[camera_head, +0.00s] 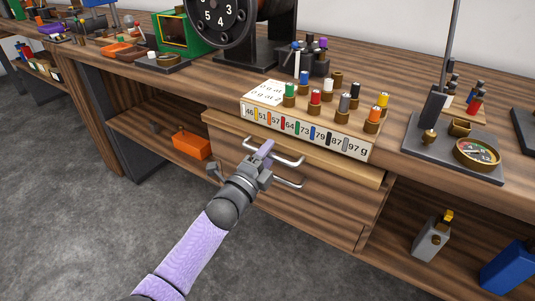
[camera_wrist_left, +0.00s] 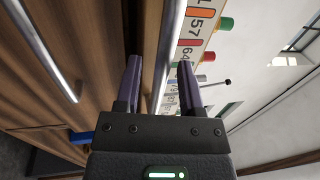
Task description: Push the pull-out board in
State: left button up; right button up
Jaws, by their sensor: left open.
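The pull-out board (camera_head: 342,169) is a light wooden slab just under the worktop, above the drawers. Its front edge stands out past the worktop's front. A metal bar handle (camera_head: 283,160) shows at or just below that front edge; I cannot tell which panel it is fixed to. My left gripper (camera_head: 266,149) is at this handle, partly covering it. In the left wrist view the gripper (camera_wrist_left: 160,82) is open, and the bar (camera_wrist_left: 172,48) shows in the gap between its fingers. I cannot tell if they touch. My right gripper is not in view.
A lower drawer handle (camera_head: 286,183) lies just below my gripper. A numbered rack (camera_head: 305,132) with coloured pegs stands on the worktop above the board. An orange bin (camera_head: 191,145) sits on the shelf at left. A gauge stand (camera_head: 455,151) is at right.

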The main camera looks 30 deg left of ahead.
pick_arm(q)
jog(key=p+v, duration=0.3)
jog(key=v, duration=0.7)
jog(key=shift+o, duration=0.3)
